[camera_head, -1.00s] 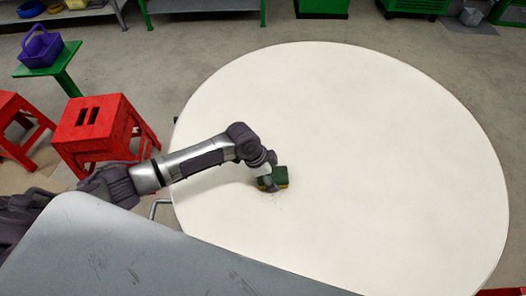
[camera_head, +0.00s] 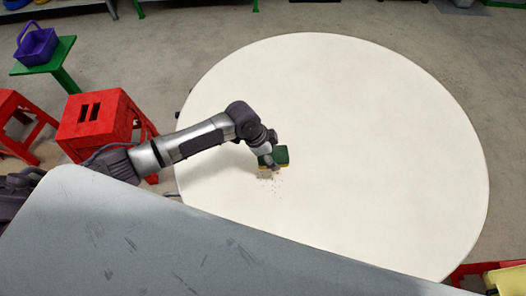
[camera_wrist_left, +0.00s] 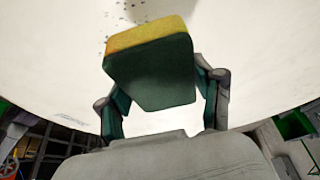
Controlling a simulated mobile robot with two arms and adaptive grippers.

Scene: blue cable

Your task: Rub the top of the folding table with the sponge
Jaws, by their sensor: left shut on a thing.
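The folding table (camera_head: 370,130) has a round white top that fills the middle of the head view. My left gripper (camera_head: 268,162) is over the left part of the top, shut on a sponge (camera_head: 281,154) with a dark green side and a yellow side. In the left wrist view the sponge (camera_wrist_left: 150,75) sits between the two fingers of the gripper (camera_wrist_left: 165,95), its yellow part toward the table. Small dark specks (camera_head: 274,186) lie on the top just in front of the sponge. I cannot tell whether the sponge touches the top. My right gripper is not in view.
Red stools (camera_head: 100,125) stand left of the table. A green stand (camera_head: 52,58) with a purple basket (camera_head: 37,44) is behind them. A red thing and a yellow thing (camera_head: 508,279) are at the lower right. The rest of the table top is clear.

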